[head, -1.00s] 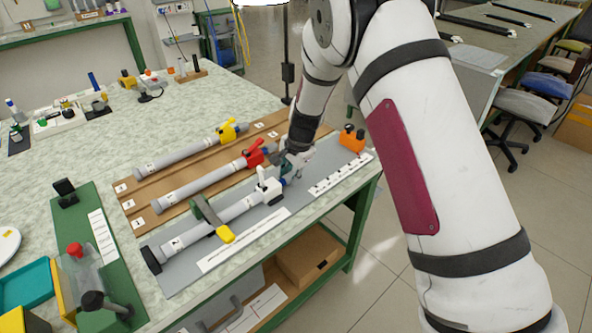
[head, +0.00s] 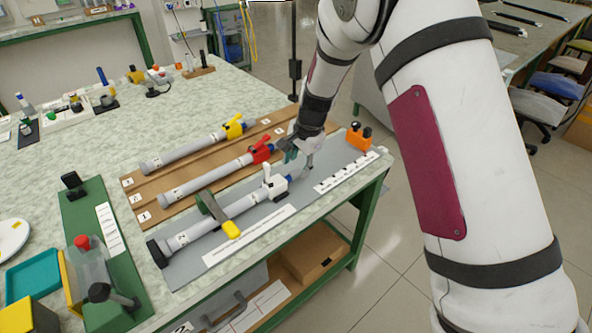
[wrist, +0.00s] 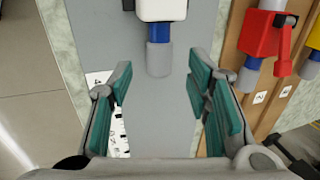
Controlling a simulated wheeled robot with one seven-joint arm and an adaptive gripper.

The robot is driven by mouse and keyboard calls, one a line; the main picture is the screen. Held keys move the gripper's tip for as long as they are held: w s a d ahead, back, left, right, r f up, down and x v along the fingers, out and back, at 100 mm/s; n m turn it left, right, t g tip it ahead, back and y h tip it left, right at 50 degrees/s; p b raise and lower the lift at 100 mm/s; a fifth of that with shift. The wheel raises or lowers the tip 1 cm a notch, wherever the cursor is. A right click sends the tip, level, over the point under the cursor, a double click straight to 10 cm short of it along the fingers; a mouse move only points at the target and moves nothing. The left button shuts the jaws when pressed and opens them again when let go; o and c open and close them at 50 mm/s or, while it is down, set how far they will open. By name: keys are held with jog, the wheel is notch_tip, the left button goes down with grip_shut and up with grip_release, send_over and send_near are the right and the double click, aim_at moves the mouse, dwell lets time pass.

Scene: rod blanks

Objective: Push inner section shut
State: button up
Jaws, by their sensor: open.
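The rod with the white collar (head: 274,186) lies on a grey board, its dark foot end (head: 158,253) at the lower left. A short blue inner section (wrist: 159,32) with a grey end (wrist: 159,58) sticks out of the collar toward my gripper. My gripper (wrist: 160,82) is open and empty. In the wrist view its teal-padded fingers stand apart either side of the rod's line, just beyond the grey end; I see no contact. In the head view my gripper (head: 301,152) is at the rod's right end and partly hides that area.
A green clamp bar with a yellow handle (head: 231,229) crosses the white-collared rod. Rods with red (head: 262,152) and yellow (head: 234,128) collars lie behind on brown boards. An orange block (head: 358,141) sits at the board's right end. The table's front edge is close.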

jog(key=v, duration=0.7)
jog(key=shift+r, duration=0.3)
jog(key=shift+s, duration=0.15)
dwell(0.5)
jog(key=s+d+r+n+p, duration=0.2)
jog(key=s+d+r+n, duration=0.15)
jog(key=s+r, duration=0.55)
jog(key=s+d+r+n+p, duration=0.15)
jog(key=s+d+r, duration=0.25)
jog(key=s+r, duration=0.45)
jog(key=s+d+r+n+t+h+p, duration=0.1)
jog(key=s+d+r+n, duration=0.1)
jog(key=s, duration=0.9)
jog(key=s+d+r+n+p, duration=0.1)
jog(key=s+d+r+n, duration=0.2)
jog(key=s, duration=0.8)
jog(key=shift+d+n+t+h+p, duration=0.3)
jog(key=shift+d+n+t+h, duration=0.1)
jog(key=shift+s+a+r, duration=0.1)
jog(key=shift+s+r, duration=0.05)
